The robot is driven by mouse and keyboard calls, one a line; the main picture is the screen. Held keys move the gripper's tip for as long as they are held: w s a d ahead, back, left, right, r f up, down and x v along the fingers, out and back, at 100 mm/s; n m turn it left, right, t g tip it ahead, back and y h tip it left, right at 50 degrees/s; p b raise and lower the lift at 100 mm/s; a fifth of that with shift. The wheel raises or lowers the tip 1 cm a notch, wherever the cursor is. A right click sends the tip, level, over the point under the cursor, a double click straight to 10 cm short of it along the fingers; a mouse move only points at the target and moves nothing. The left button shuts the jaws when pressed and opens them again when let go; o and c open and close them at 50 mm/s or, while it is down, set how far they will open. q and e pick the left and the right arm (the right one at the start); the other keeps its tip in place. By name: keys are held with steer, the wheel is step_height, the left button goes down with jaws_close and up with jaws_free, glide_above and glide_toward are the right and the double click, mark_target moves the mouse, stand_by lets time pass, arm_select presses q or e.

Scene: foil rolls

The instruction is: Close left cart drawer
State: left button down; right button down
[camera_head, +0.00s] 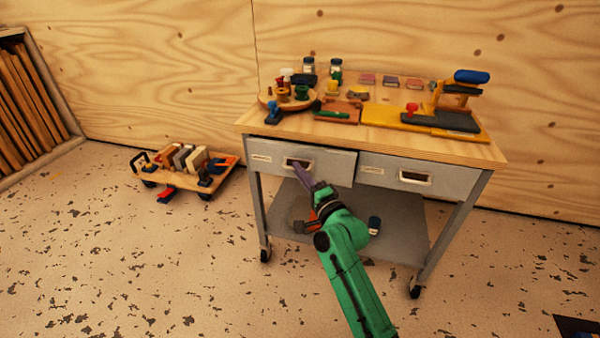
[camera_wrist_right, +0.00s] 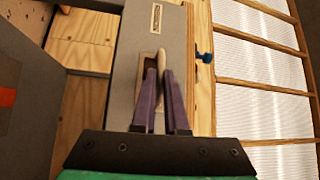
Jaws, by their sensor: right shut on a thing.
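The left cart drawer (camera_head: 336,167) is a grey drawer under the wooden top of the cart (camera_head: 380,141). Its front stands slightly proud of the right drawer (camera_head: 440,178). My right gripper (camera_head: 299,168), with purple fingers, is at the left drawer's recessed handle. In the right wrist view my right gripper (camera_wrist_right: 161,76) is shut on the pale handle edge (camera_wrist_right: 163,54), against the grey drawer front (camera_wrist_right: 126,72). The fingers cover part of the handle. My left gripper is not in view.
The cart top carries a round tray (camera_head: 268,99), jars (camera_head: 308,65) and a yellow stand (camera_head: 390,115). A lower shelf (camera_head: 405,215) lies beneath the drawers. A small wooden trolley (camera_head: 182,180) stands left on the floor. The floor in front is mostly free.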

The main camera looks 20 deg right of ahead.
stand_by(0.9)
steer(key=shift+w+d+b, duration=0.15)
steer(key=shift+w+d, duration=0.3)
steer(key=shift+w, duration=0.2)
steer(key=shift+w+d+b, duration=0.15)
steer(key=shift+w+d, duration=0.25)
steer(key=shift+w, duration=0.2)
steer(key=c, duration=1.1)
jaws_free()
steer(key=shift+r, duration=0.1)
steer(key=shift+o, duration=0.7)
steer(key=shift+w, duration=0.1)
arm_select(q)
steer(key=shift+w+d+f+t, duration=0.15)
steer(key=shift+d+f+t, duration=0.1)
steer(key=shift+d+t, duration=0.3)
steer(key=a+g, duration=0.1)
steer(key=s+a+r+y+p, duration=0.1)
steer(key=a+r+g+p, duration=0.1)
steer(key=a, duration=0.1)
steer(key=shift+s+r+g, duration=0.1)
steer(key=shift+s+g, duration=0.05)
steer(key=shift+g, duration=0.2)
arm_select(e)
glide_toward(301, 162)
steer(key=v, duration=0.6)
steer(key=shift+w, duration=0.1)
